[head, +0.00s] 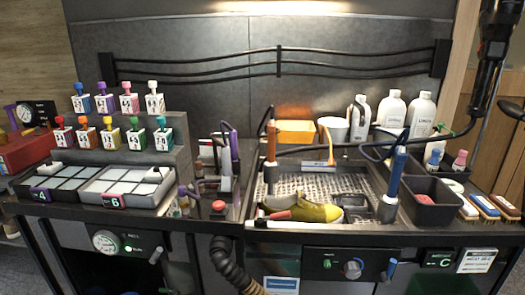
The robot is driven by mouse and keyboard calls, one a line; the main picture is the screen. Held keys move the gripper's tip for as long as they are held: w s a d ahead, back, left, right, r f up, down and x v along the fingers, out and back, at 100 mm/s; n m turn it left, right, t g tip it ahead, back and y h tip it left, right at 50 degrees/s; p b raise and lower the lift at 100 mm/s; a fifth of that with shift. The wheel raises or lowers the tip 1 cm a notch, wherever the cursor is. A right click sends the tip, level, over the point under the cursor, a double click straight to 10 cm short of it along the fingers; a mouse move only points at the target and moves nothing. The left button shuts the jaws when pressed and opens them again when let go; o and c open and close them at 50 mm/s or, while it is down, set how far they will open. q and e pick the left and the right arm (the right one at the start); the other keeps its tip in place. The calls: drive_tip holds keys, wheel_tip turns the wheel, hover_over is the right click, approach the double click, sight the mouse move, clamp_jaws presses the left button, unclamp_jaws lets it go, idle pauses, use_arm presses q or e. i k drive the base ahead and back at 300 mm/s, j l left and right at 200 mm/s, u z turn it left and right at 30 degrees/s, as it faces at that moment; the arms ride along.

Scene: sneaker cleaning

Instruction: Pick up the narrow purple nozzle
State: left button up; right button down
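A narrow purple nozzle (234,146) stands upright at the middle of the bench, left of the wash basin. A dark hose loops near its top, and its lower end is hidden among dark fittings. Neither of my grippers can be made out in the head view.
An orange nozzle (271,141) and a blue nozzle (396,172) stand upright at the basin's sides. A yellow-green shoe (318,213) lies at the basin's front. A stepped rack (165,155) with several small bottles is at left.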

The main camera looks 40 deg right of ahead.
sight(232, 136)
drive_tip(key=z, duration=0.9)
